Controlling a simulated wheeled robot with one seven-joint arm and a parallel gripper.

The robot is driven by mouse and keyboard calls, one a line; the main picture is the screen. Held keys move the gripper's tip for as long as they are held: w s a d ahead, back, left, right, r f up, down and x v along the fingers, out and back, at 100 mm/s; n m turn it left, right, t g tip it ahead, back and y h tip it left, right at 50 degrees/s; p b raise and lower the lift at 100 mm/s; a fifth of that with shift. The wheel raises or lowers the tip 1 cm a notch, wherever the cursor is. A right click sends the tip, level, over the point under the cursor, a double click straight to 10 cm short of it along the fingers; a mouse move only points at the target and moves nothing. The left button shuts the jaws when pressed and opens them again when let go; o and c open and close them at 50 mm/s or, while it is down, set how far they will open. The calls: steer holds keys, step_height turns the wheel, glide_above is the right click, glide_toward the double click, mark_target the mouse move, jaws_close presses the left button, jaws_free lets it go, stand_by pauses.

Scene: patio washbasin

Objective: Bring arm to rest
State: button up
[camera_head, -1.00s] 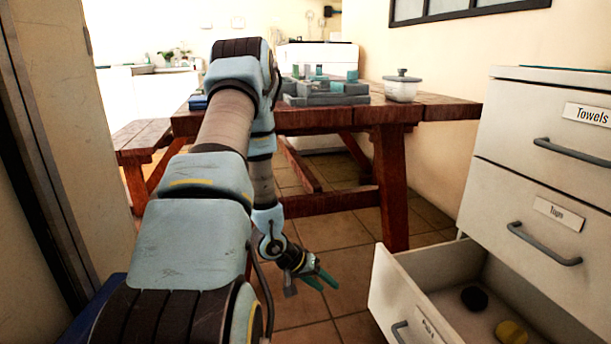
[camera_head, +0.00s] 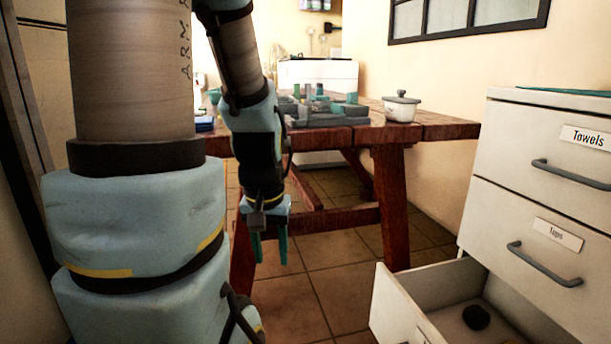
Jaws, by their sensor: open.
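My gripper (camera_head: 269,250) hangs pointing down at the centre-left of the head view, in front of the wooden table's legs. Its two green fingers are apart with nothing between them. My arm (camera_head: 130,180) rises close along the left side, leaves the top of the picture and comes down again to the gripper. The arm hides part of the left background.
The wooden table (camera_head: 440,128) carries a grey and teal organiser (camera_head: 325,112) and a white lidded pot (camera_head: 401,107). At the right stands a white drawer unit (camera_head: 535,185). Its bottom drawer (camera_head: 400,300) is open with a dark round object (camera_head: 476,317) inside. Tiled floor is clear between.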

step_height(320, 180, up, 37)
steer(key=p, duration=3.5)
steer(key=shift+w+p, duration=0.15)
steer(key=shift+p, duration=0.25)
